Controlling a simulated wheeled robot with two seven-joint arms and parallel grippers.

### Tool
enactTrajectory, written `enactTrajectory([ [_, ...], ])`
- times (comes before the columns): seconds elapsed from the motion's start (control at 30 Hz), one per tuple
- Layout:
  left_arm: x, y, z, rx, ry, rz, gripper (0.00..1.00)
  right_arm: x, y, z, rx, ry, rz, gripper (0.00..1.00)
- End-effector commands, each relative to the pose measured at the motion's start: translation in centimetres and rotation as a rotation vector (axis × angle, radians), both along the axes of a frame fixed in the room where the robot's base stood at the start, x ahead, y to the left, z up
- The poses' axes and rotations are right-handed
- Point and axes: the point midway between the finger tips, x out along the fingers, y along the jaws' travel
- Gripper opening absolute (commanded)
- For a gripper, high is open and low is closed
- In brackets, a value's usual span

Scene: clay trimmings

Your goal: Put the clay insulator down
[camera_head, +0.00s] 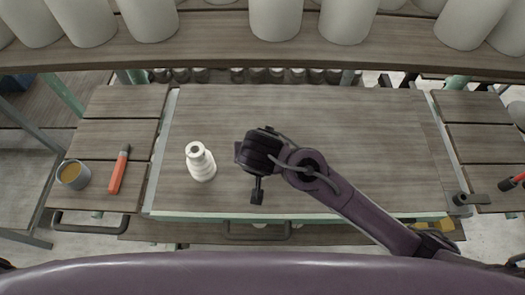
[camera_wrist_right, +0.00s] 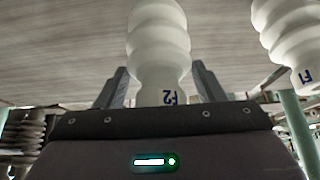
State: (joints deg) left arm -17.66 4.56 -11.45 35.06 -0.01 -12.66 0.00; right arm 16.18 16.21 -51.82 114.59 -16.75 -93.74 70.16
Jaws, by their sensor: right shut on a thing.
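A white ribbed clay insulator (camera_wrist_right: 160,35) with a blue label stands between the two fingers of my right gripper (camera_wrist_right: 162,90), which is shut on it. In the head view my right gripper (camera_head: 258,152) is over the middle of the table, and its wrist hides the held insulator. I cannot tell whether that insulator touches the table. A second white insulator (camera_head: 201,166) stands upright on the table to the left of my right gripper; it also shows at the right of the wrist view (camera_wrist_right: 290,35), with a blue label. My left gripper is not in view.
The wooden table (camera_head: 350,115) is clear behind and right of my gripper. A grey cup (camera_head: 73,175) and an orange-handled tool (camera_head: 118,172) are on the left side board. A dark tool (camera_head: 467,198) lies at the right. Large white cylinders (camera_head: 275,15) line the back shelf.

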Motion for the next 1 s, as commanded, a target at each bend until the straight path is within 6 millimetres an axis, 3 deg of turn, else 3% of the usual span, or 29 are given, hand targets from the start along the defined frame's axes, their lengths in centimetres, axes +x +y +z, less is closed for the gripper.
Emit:
enactTrajectory([
  [0.2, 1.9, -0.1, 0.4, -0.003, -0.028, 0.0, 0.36, 0.1, 0.0, -1.2, 0.004, -0.003, 0.0, 0.21],
  [0.5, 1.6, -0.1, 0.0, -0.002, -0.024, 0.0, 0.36, 0.0, 0.0, -1.6, 0.004, -0.003, 0.0, 0.21],
  [0.53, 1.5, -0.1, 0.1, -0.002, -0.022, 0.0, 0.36, 0.0, 0.0, -1.6, 0.001, -0.001, 0.0, 0.67],
  [0.6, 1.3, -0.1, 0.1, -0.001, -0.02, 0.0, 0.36, 0.0, 0.0, -1.6, 0.001, 0.0, 0.0, 0.76],
  [0.7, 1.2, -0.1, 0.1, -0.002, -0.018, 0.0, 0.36, 0.0, 0.0, -1.6, 0.001, 0.0, 0.0, 0.85],
  [1.0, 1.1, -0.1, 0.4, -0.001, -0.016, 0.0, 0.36, 0.0, 0.0, -1.1, 0.001, 0.0, 0.0, 0.85],
])
